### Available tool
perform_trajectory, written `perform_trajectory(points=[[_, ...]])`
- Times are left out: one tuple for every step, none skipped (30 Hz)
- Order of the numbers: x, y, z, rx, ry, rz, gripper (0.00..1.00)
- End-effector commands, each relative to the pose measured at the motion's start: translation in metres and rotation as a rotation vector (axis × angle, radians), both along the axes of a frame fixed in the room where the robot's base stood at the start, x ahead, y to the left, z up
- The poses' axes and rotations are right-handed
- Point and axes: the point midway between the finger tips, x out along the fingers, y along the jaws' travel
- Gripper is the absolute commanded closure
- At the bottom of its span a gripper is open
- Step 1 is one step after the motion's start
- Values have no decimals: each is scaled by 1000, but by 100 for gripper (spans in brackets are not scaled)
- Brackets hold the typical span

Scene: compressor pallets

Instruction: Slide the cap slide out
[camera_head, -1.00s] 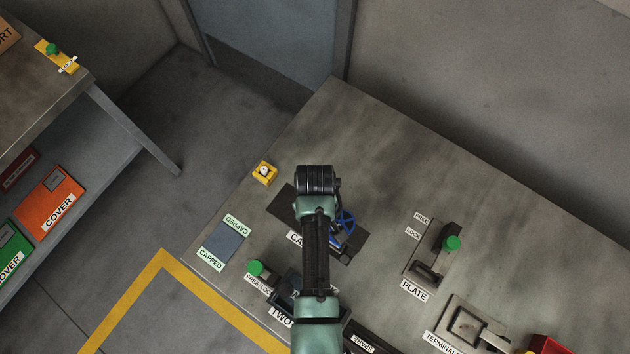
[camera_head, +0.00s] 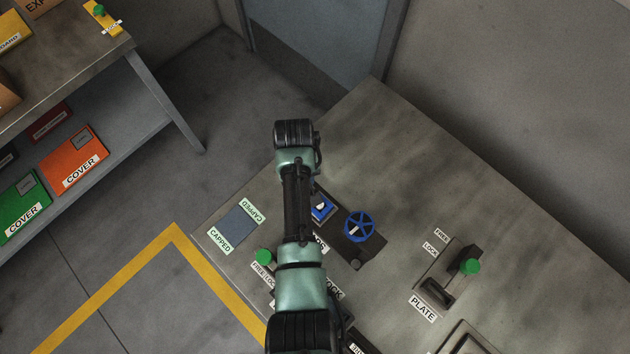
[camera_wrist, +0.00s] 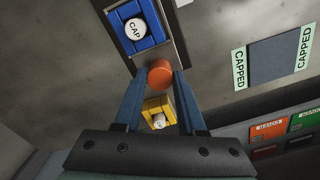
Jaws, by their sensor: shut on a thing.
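In the wrist view my gripper (camera_wrist: 160,76) has its two blue-grey fingers closed on either side of an orange round knob (camera_wrist: 160,74). The knob sits at the near end of a dark track plate (camera_wrist: 176,50). A blue block (camera_wrist: 153,43) with a white round piece marked CAP (camera_wrist: 135,29) lies on that plate, just beyond the knob. In the head view the blue block (camera_head: 323,212) shows beside my arm, and a blue handwheel (camera_head: 359,226) stands farther right on the same plate. My fingers and the knob are hidden under my wrist there.
A yellow block (camera_wrist: 154,106) with a white top shows between my fingers in the wrist view. A grey pad (camera_head: 238,224) labelled CAPPED lies left of the arm. A plate fixture (camera_head: 440,285) with a green knob (camera_head: 470,266) stands right. The upper bench is bare.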

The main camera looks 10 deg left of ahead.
Motion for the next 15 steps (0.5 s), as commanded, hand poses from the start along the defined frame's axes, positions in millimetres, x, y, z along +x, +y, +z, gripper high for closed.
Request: perform_trajectory(points=[[3, 4, 0, 4, -7, 2, 100], [3, 4, 0, 4, -7, 2, 100], [3, 5, 0, 4, -8, 2, 100], [3, 5, 0, 5, -8, 2, 100], [3, 5, 1, 5, -8, 2, 100], [3, 5, 1, 6, -9, 3, 100], [3, 5, 1, 6, -10, 3, 100], [4, 5, 1, 7, -11, 4, 100], [4, 6, 1, 8, -12, 4, 100], [4, 6, 1, 9, -12, 4, 55], [4, 6, 1, 9, -12, 4, 50], [4, 6, 1, 8, -12, 5, 43], [4, 5, 1, 8, -11, 4, 37], [3, 5, 1, 6, -10, 4, 32], [3, 5, 1, 6, -9, 4, 31]])
